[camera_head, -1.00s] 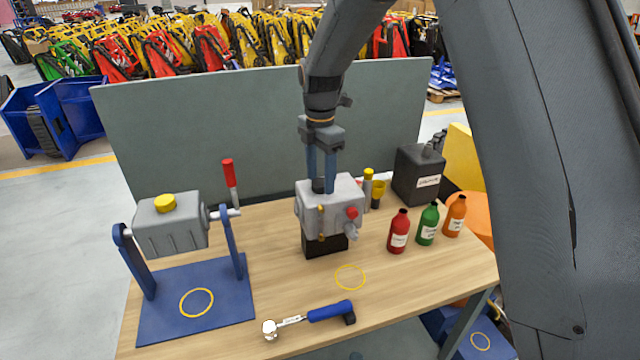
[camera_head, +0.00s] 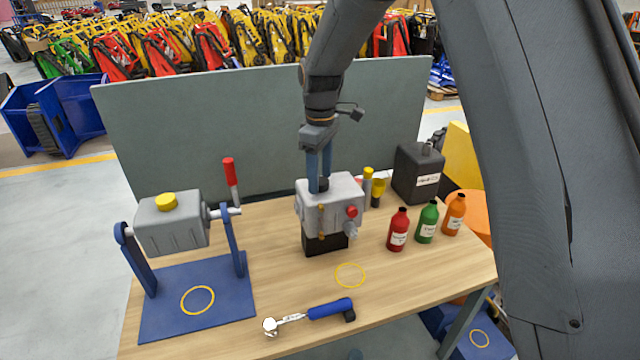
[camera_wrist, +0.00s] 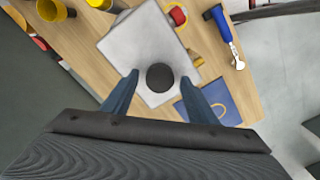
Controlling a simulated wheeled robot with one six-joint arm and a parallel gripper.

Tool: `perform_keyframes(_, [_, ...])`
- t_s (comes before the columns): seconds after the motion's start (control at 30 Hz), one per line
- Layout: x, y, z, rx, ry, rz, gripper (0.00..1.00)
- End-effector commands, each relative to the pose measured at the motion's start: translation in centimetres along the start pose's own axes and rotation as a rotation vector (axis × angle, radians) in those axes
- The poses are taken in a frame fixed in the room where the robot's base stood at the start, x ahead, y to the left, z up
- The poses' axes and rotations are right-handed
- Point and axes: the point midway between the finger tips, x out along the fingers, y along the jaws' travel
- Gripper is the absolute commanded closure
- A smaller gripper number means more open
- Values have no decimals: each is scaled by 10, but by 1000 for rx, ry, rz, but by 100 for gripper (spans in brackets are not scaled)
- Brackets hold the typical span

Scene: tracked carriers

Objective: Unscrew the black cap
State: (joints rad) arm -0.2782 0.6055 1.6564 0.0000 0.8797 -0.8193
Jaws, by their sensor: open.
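The black cap (camera_wrist: 160,77) is a round disc on top of a light grey housing (camera_wrist: 136,38). In the head view the cap (camera_head: 323,184) shows partly between the fingers, on top of the grey housing (camera_head: 333,212), which stands on a black block. My gripper (camera_head: 319,186) points down onto the housing's top. In the wrist view my gripper (camera_wrist: 161,84) is open, with one blue finger on each side of the cap and a visible gap to it. The head view does not show clearly how low the fingertips reach beside the cap.
A grey tank with a yellow cap (camera_head: 166,201) hangs in a blue stand at left. A blue-handled wrench (camera_head: 310,315) lies at the front. Red (camera_head: 398,232), green (camera_head: 427,223) and orange (camera_head: 454,216) bottles stand at right, with a dark canister (camera_head: 418,174) behind.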

Motion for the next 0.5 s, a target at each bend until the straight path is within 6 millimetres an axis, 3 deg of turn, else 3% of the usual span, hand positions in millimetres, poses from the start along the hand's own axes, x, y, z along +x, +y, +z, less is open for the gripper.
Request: perform_keyframes(0.5, [0, 0, 0, 596, 0, 0, 47])
